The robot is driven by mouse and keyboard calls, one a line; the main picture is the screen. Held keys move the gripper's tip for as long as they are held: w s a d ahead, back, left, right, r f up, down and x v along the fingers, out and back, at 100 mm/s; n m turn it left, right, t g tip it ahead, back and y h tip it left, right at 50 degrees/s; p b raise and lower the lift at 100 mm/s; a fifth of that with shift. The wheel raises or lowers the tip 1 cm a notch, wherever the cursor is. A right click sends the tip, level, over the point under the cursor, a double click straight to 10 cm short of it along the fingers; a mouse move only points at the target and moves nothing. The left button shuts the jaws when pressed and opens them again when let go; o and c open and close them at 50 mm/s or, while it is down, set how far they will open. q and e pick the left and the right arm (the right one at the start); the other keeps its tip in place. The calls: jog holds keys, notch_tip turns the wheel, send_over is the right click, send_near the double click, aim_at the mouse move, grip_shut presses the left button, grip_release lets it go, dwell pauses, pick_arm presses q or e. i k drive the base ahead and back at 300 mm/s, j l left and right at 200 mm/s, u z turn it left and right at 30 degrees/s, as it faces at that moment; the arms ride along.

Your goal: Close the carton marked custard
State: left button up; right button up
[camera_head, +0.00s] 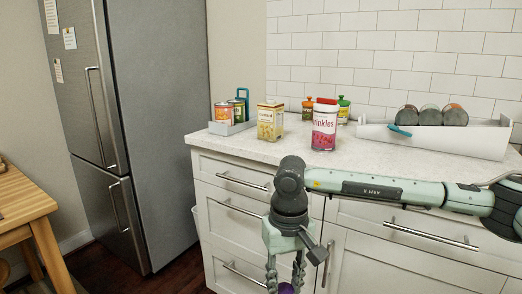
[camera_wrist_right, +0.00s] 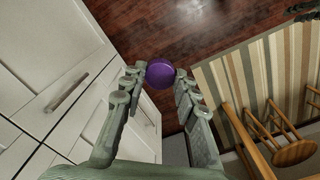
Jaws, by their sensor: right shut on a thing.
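A yellow carton with a pale label (camera_head: 270,121) stands upright on the counter; its lettering is too small to read, and I cannot tell whether its top is closed. My right gripper (camera_head: 285,272) hangs low in front of the drawers, well below and in front of the carton. In the right wrist view my right gripper (camera_wrist_right: 156,76) is shut on a round purple thing (camera_wrist_right: 160,74), held between the fingertips. Its lower edge in the head view is cut off. My left gripper is not in view.
A pink sprinkles canister (camera_head: 324,128) stands right of the carton. A grey caddy (camera_head: 229,128) with cans is at its left. Orange and green bottles (camera_head: 343,108) stand behind. A white bin (camera_head: 437,138) holds several jars at the right. The counter front is clear.

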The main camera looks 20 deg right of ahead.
aim_at(270, 113)
jog(key=i+j, duration=0.1)
jog(key=j, duration=0.15)
jog(key=i+j, duration=0.15)
jog(key=z, duration=1.5)
